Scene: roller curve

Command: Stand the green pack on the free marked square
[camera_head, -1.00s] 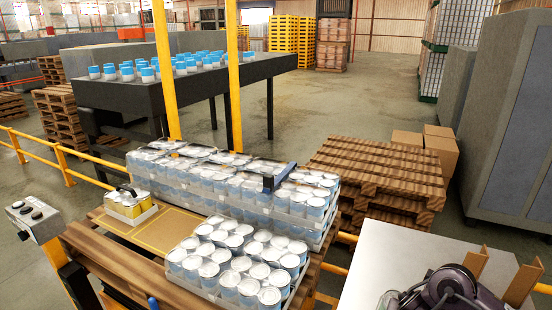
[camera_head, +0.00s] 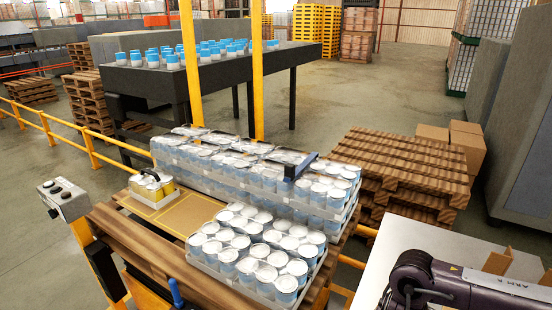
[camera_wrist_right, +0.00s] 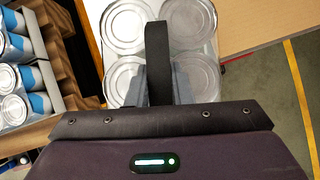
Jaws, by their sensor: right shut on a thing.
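In the right wrist view my right gripper (camera_wrist_right: 158,88) is shut on the black strap handle of a pack of cans (camera_wrist_right: 127,22). I look down on its silvery lids; its sides are hidden, so I see no green. In the head view only my dark right arm shows at the lower right; that gripper and pack are out of frame. A yellow pack (camera_head: 152,189) with a dark handle stands on the cardboard sheet (camera_head: 188,218), at its left end. Yellow outlines mark the sheet, and bare marked room lies right of the pack. My left gripper is not in view.
Full trays of blue-and-white cans stand behind the sheet (camera_head: 245,185) and in front of it (camera_head: 262,258), leaving a narrow gap. A dark blue bar (camera_head: 300,168) sticks up at the rear trays. A control box (camera_head: 64,197) stands left, a pale table (camera_head: 425,240) right.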

